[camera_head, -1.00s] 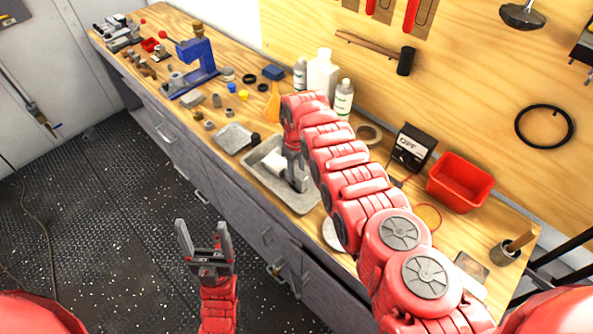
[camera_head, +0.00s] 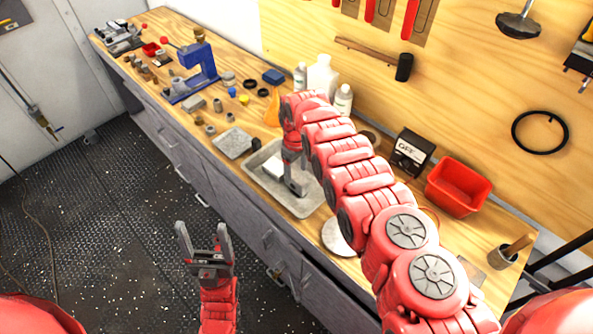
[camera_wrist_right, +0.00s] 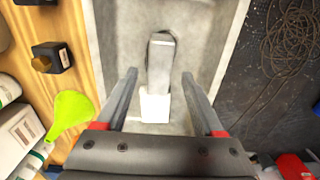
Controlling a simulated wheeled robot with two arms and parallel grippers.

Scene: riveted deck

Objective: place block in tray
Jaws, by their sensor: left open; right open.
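The metal tray (camera_head: 297,207) lies on the wooden bench, with its grey floor also in the right wrist view (camera_wrist_right: 196,30). A pale block (camera_head: 273,167) lies inside the tray, left of my right gripper in the head view. In the right wrist view the block (camera_wrist_right: 160,62) shows a grey top and a bright white near part, between the spread fingers with gaps on both sides. My right gripper (camera_wrist_right: 159,74) is open over the tray; the arm partly hides it in the head view. My left gripper (camera_head: 203,229) is open and empty above the floor, in front of the bench.
A flat grey plate (camera_head: 232,143) lies left of the tray, with a small dark bottle (camera_head: 256,144) beside it. A red bin (camera_head: 457,186) stands to the right.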

